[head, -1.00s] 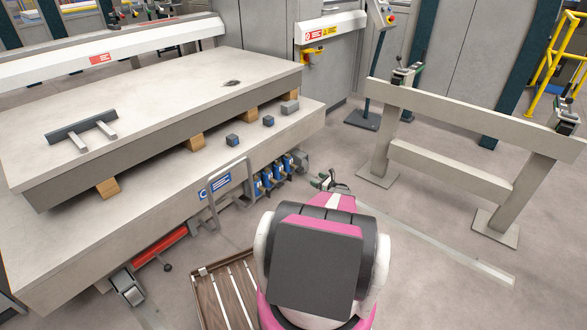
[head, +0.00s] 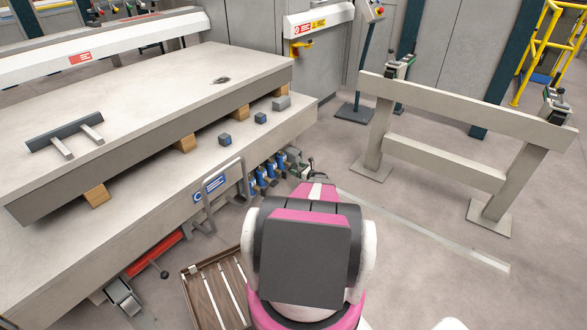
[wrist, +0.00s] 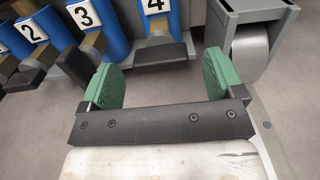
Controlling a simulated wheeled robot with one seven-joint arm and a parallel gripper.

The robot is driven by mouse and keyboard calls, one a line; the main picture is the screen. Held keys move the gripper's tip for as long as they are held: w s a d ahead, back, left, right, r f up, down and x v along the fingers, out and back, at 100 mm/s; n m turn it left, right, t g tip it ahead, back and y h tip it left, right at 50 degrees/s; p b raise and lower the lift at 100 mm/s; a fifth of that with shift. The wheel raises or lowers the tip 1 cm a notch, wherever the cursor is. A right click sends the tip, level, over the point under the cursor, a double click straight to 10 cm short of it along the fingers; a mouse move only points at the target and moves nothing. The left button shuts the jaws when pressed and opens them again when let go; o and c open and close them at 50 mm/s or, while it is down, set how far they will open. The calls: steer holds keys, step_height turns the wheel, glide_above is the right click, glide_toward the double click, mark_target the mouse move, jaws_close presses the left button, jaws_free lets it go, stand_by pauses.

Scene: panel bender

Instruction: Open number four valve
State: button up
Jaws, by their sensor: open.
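The number four valve (wrist: 172,22) is at the top of the wrist view, a blue body with a "4" label and a short brass-coloured neck. Its dark lever handle (wrist: 160,54) points toward my gripper. My gripper (wrist: 160,80) is open, with green pads on both fingers and nothing between them. The handle lies just ahead of the gap between the fingertips, apparently not touching. In the head view the row of blue valves (head: 261,177) sits under the bench edge. My arm hides most of the gripper there.
Valve three (wrist: 84,18) and valve two (wrist: 35,30), with similar dark handles, are to the left. A grey bracket with a roller (wrist: 250,45) stands close on the right. A bent grey rail (head: 209,220) and wooden slatted pallet (head: 215,290) are near my arm.

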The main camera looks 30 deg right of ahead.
mark_target(295, 168)
steer(key=shift+x, duration=1.6)
steer(key=c, duration=0.9)
